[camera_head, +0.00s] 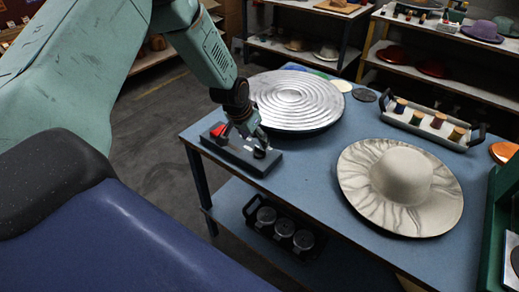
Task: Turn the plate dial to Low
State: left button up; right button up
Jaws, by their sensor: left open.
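A dark control box (236,158) sits at the left corner of the blue table. It has a red part (217,130) at its left end. A small dark knob (259,153), which looks like the dial, is near its right end, partly hidden by my gripper. Its marks are too small to read. My left gripper (247,137) is open and points down over the box, close to the knob; I cannot tell if it touches. The round silver ringed plate (297,95) lies just behind the gripper. My right gripper is out of view.
A pale wide-brimmed hat (402,175) lies on the blue table (300,180). A tray (432,122) of several coloured spools stands behind it. A black holder (284,228) with round metal pieces is on the lower shelf. Shelves with hats stand at the back.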

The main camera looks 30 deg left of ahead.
aim_at(259, 148)
pick_arm(q)
jog(key=b+x, duration=0.1)
jog(key=x, duration=0.1)
jog(key=b+x, duration=0.1)
jog(key=x, duration=0.2)
jog(key=shift+a+r+b, duration=0.1)
jog(key=shift+a+b, duration=0.15)
jog(key=shift+b, duration=0.15)
jog(key=shift+w+f, duration=0.15)
jog(key=shift+f, duration=0.1)
jog(key=shift+d+f+b, duration=0.15)
jog(key=shift+d+b, duration=0.1)
jog(key=shift+b, duration=0.3)
jog(key=shift+w+a+f, duration=0.15)
jog(key=shift+w+f, duration=0.1)
jog(key=shift+w, duration=0.05)
jog(key=shift+s+r, duration=0.2)
jog(key=c, duration=0.6)
jog(key=shift+f, duration=0.1)
jog(key=c, duration=0.6)
jog(key=shift+o, duration=0.2)
